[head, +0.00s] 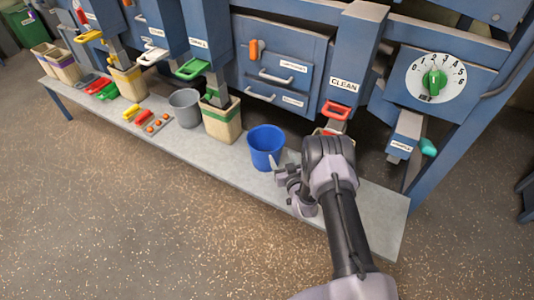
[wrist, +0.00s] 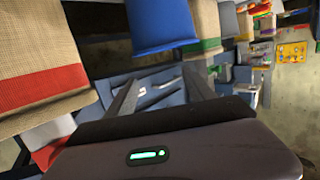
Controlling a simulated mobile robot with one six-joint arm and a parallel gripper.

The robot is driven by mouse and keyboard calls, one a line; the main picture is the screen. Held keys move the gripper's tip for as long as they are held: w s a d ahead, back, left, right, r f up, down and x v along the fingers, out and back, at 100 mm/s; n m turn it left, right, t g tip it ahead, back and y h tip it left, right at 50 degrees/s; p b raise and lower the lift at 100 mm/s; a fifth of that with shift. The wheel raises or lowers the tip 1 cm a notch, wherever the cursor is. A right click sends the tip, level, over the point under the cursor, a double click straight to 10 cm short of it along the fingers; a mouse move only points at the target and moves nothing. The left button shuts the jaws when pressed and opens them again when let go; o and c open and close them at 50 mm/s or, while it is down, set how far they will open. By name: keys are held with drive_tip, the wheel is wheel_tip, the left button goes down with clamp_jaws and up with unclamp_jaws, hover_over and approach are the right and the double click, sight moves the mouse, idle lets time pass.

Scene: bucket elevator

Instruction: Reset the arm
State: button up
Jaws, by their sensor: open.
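My gripper (head: 283,183) is over the right part of the grey bench, at the front right of the blue bucket (head: 265,147). Its jaws are apart with nothing between them; in the wrist view the two fingers (wrist: 165,95) point towards the blue machine front. My arm reaches in from the bottom right of the head view. The blue bucket also shows at the top of the wrist view (wrist: 160,25). A beige sack-like container with a red band (wrist: 40,65) fills the left of the wrist view; in the head view it is mostly hidden behind my arm.
The grey bench (head: 385,220) runs along the blue machine. A dial with a green knob (head: 434,82) and a red handle (head: 336,110) are right. The floor in front is clear.

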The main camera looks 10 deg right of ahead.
drive_tip(key=d+r+m+g+h, duration=0.3)
drive_tip(key=r+m, duration=0.1)
drive_tip(key=r, duration=2.2)
drive_tip(key=s+r+m+g, duration=0.1)
drive_tip(key=s+r+g, duration=0.1)
drive_tip(key=s+r, duration=0.95)
drive_tip(key=s+a+r+g+y, duration=0.1)
drive_tip(key=s+a+g, duration=0.1)
drive_tip(key=s, duration=1.3)
drive_tip(key=s+a+m+g+y, duration=0.1)
drive_tip(key=s+a, duration=0.3)
drive_tip(key=s, duration=1.1)
drive_tip(key=shift+s+a+r+g+y, duration=0.15)
drive_tip(key=shift+a+r+g+y, duration=0.2)
drive_tip(key=shift+g, duration=0.45)
drive_tip(key=shift+r, duration=0.1)
